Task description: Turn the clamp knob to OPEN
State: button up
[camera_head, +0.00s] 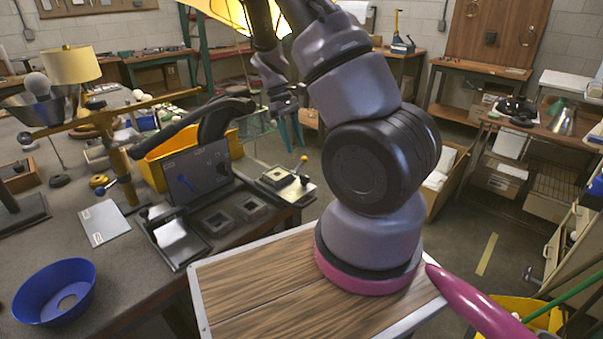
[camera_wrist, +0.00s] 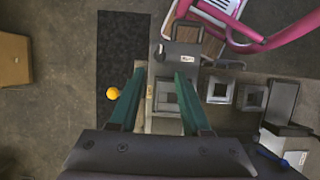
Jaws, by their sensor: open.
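The clamp fixture is a pale metal plate (camera_head: 283,188) at the right end of the dark bench, with a square socket block (camera_head: 274,176) on it. A lever with a yellow ball end (camera_head: 304,158) rises beside it; the ball (camera_wrist: 113,93) lies left of the fingers in the wrist view. A small dark labelled part (camera_wrist: 180,52) sits on the plate above the fingertips in that view. I cannot tell which part is the knob or read its setting. My gripper (camera_head: 291,148) has teal fingers, open and empty, pointing down above the fixture (camera_wrist: 161,72).
A yellow bin (camera_head: 160,172) is behind. A wooden-topped surface (camera_head: 260,285) is in front.

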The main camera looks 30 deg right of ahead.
aim_at(304, 175)
jog(key=x, duration=0.9)
jog(key=shift+f, duration=0.2)
grip_shut()
